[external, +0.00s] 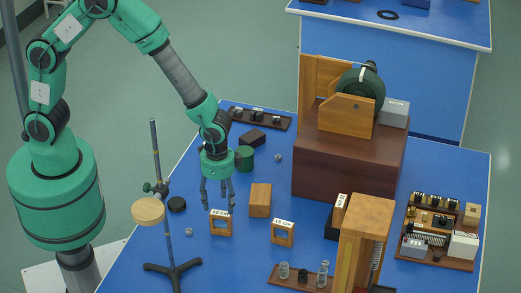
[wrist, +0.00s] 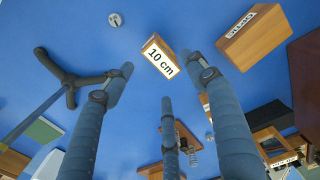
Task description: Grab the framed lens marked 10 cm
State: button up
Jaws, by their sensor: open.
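The framed lens marked 10 cm (external: 220,230) stands upright on the blue bench, a small wooden frame with a white label on top. In the wrist view the lens marked 10 cm (wrist: 151,46) lies beyond the fingertips, its label clearly readable. My gripper (external: 216,200) points down just above and behind it, fingers spread and empty. In the wrist view my gripper (wrist: 162,78) shows three fingers apart, with the lens roughly between the two outer tips and not gripped. Whether any finger touches it is hard to tell.
A similar lens marked 15 cm (external: 282,241) stands to the right. A wooden block (external: 260,201) is close behind. A wooden tower (external: 365,225) rises at the right.

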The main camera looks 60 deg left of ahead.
aim_at(220, 215)
jog(key=shift+f, duration=1.7)
jog(key=shift+s+f+b, duration=0.1)
jog(key=shift+f+b, duration=0.5)
jog(key=shift+f, duration=2)
jog(key=c, duration=1.3)
